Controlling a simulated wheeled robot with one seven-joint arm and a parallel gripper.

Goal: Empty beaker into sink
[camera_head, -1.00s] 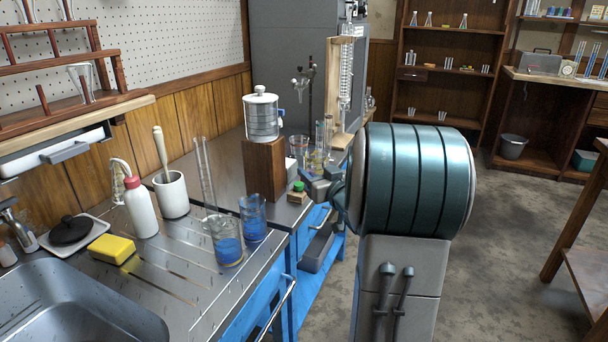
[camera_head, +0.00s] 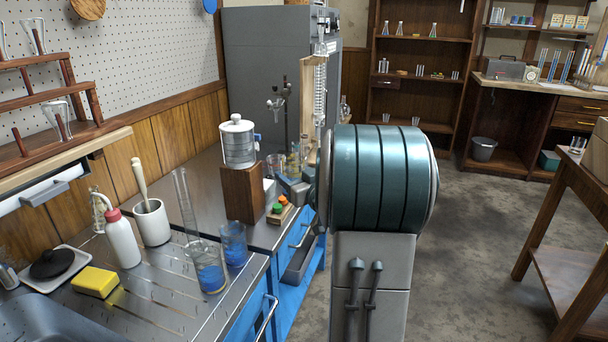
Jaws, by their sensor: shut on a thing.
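My gripper (camera_head: 292,188) is shut at the far end of the steel counter, behind the wooden block. It appears closed on a glass beaker (camera_head: 294,166) with a little yellowish content; the contact itself is too small and crowded to see clearly. The grey sink (camera_head: 35,322) is at the lower left, mostly cut off by the frame edge. Two other beakers with blue liquid stand on the drainboard, a near one (camera_head: 211,275) and a farther one (camera_head: 233,246).
A tall glass cylinder (camera_head: 185,205), white wash bottle (camera_head: 122,240), mortar (camera_head: 151,222) and yellow sponge (camera_head: 95,281) stand near the sink. The floor (camera_head: 460,255) at right is open.

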